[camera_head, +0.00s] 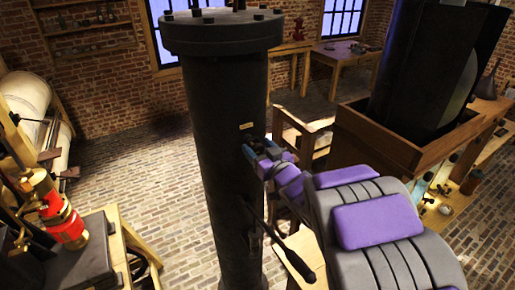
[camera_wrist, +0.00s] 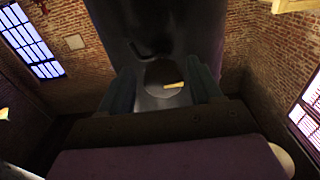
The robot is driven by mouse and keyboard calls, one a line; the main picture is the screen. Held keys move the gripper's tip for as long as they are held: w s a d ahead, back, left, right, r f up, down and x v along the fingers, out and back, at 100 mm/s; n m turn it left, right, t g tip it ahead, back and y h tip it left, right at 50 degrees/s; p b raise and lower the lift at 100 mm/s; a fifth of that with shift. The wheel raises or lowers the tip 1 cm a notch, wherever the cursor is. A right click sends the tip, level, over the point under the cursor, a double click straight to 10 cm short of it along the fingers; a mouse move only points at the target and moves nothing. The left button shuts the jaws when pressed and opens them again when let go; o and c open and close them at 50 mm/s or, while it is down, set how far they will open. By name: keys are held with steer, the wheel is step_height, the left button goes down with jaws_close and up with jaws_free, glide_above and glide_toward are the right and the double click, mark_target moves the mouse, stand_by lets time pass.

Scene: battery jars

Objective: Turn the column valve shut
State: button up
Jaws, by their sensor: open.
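The dark column (camera_head: 228,160) stands upright in the middle of the head view, with a bolted flange on top and a small brass plate (camera_head: 246,125) on its side. A dark lever (camera_head: 285,247), which looks like the valve handle, sticks out low on the column and slants down to the right. My gripper (camera_head: 259,150) is at the column's right side, just below the plate and above the lever. In the wrist view its two fingers stand apart with the column (camera_wrist: 165,35) and the plate (camera_wrist: 174,85) beyond them. Nothing shows held between them; contact with the column cannot be told.
A wooden stand (camera_head: 375,135) holding a large dark jar (camera_head: 425,70) is to the right. A red and brass device (camera_head: 62,215) is at the left. A wooden table (camera_head: 345,55) stands at the back. Brick floor (camera_head: 150,170) is open left of the column.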

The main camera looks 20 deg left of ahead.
steer(key=shift+a, duration=0.1)
steer(key=shift+a+f, duration=0.1)
steer(key=shift+a, duration=0.25)
steer(key=c, duration=0.5)
steer(key=shift+w+d, duration=0.1)
steer(key=c, duration=0.5)
